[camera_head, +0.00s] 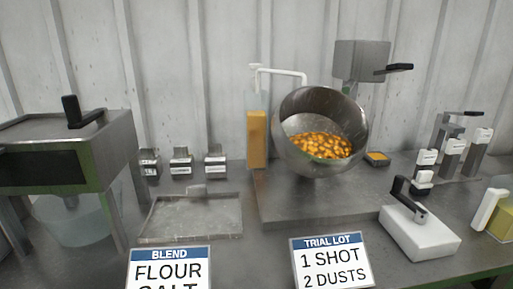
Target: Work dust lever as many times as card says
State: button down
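The trial lot card (332,262) stands at the front edge and reads "1 SHOT" and "2 DUSTS". A round metal drum (290,150) is tilted toward me, with orange-brown pieces (320,145) inside. Behind it at the upper right is a grey box (361,60) with a black lever (395,68) sticking out to the right. No label on that box is visible, so I cannot tell if this is the dust lever. A bottle of orange liquid (257,140) with a white spout reaching toward the drum stands at its left. My gripper is not in view.
A blend card (169,271) reads "FLOUR" and a partly cut-off "SALT". A metal tray (190,217) lies behind it. A machine with a black handle (85,112) is at left. A white block with a black handle (420,232) is at right, near several labelled dispensers (452,152).

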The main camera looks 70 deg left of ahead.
aim_at(397, 67)
jog(key=z, duration=0.1)
jog(key=i, duration=1.15)
jog(key=u, duration=2.45)
